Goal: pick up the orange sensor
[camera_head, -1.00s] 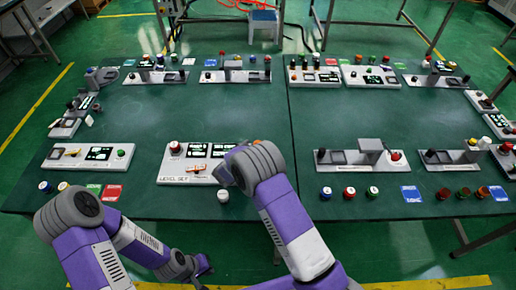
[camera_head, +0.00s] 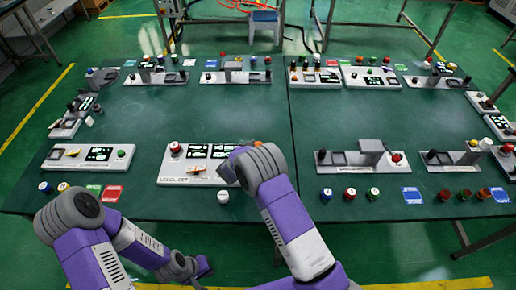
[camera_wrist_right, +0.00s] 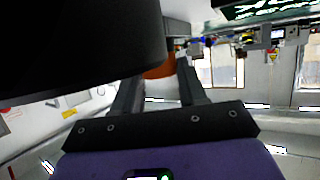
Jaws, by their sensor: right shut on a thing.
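In the right wrist view an orange piece, which I take to be the orange sensor (camera_wrist_right: 160,70), shows between the fingers of my right gripper (camera_wrist_right: 162,82). The gripper is shut on it. A large dark shape covers much of the piece. In the head view my right wrist hangs over the right end of the white LEVEL SET panel (camera_head: 175,180) and hides the fingers and the held piece. My left gripper (camera_head: 202,265) is low, in front of the table's near edge and away from the panels; its jaws are too small to read.
The green table (camera_head: 220,125) carries white control panels around its edges, with a clear middle. A white button (camera_head: 223,197) stands just in front of the LEVEL SET panel. Another panel (camera_head: 90,157) lies to the left and one with a grey block (camera_head: 370,147) to the right.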

